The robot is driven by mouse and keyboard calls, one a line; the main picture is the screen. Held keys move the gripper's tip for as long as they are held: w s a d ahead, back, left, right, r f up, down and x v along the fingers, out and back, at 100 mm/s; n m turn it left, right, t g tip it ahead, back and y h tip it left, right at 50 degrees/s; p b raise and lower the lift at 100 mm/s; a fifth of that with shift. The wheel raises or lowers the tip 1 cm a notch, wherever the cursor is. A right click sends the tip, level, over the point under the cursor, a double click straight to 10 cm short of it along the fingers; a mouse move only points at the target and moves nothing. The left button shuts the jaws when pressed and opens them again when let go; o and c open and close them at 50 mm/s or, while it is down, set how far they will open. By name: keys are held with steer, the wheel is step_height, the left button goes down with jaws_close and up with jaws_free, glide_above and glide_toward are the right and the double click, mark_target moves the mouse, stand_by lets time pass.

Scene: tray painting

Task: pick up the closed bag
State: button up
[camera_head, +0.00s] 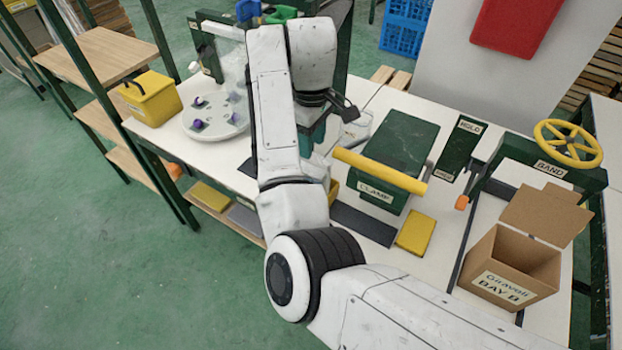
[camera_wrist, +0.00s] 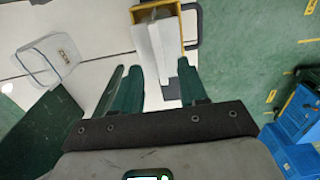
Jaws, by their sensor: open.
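A translucent pale bag (camera_wrist: 48,62) with a small label lies on the white table at the left of the wrist view. A white, folded, bag-like thing (camera_wrist: 156,45) is in a yellow-edged holder (camera_wrist: 152,11) at the top centre. I cannot tell which of the two is the closed bag. My gripper (camera_wrist: 155,70) is open, with dark green fingers on either side of the white thing's lower part. No contact can be made out. In the head view, my own arm hides most of the gripper and the place below it.
The table carries a green press (camera_head: 400,145) with a yellow bar, a yellow pad (camera_head: 415,235) and an open cardboard box (camera_head: 513,270) at right. A yellow box (camera_head: 150,97) and a round white tray (camera_head: 215,122) stand at left. Blue crates (camera_wrist: 298,118) are at right in the wrist view.

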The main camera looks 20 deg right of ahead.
step_height(320, 180, down, 4)
steer(key=shift+r, duration=0.1)
steer(key=shift+c, duration=0.2)
jaws_close()
stand_by(0.4)
